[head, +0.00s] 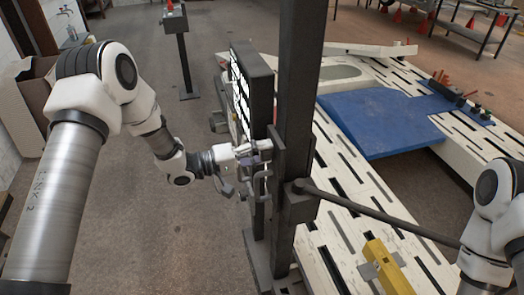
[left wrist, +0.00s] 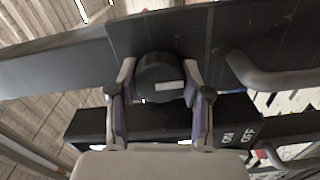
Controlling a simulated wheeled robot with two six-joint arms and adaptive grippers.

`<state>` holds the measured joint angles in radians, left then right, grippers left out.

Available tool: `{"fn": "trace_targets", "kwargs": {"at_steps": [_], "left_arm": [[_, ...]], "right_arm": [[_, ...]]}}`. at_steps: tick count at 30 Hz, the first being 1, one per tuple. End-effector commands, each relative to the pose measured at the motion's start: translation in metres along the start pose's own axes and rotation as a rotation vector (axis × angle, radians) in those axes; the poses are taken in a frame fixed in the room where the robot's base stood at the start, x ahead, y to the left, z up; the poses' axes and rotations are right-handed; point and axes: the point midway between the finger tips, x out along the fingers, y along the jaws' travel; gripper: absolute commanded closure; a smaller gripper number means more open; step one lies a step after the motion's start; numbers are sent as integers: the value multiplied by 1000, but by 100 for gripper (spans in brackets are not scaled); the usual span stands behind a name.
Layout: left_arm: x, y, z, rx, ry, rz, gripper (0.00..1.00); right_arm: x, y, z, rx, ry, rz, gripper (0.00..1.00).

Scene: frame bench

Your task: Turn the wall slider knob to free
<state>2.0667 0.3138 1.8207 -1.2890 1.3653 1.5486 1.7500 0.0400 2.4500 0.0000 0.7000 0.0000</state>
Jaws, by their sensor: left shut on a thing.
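The wall slider knob (left wrist: 160,88) is a round black knob with a pale mark on its face, seen in the left wrist view. My left gripper (left wrist: 158,72) has one finger on each side of the knob and is shut on it. In the head view my left gripper (head: 256,158) is at the dark upright post, and the knob is hidden there by the gripper and post. My right gripper is out of the picture.
A dark post (head: 298,110) with a side bar (head: 380,215) stands by the slotted white frame bench (head: 350,225). A blue panel (head: 385,122) lies on the bench. A dark box (left wrist: 165,120) and ON and OFF lettering (left wrist: 238,137) show near the knob.

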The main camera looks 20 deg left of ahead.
Motion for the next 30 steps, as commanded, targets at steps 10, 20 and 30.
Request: {"fn": "trace_targets", "kwargs": {"at_steps": [10, 20, 30], "left_arm": [[0, -1, 0, -15, 1, -3, 86], [0, -1, 0, -14, 0, -2, 26], [-17, -1, -2, -15, 5, -2, 26]], "right_arm": [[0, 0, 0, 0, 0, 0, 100], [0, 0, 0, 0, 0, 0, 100], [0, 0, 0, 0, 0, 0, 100]]}}
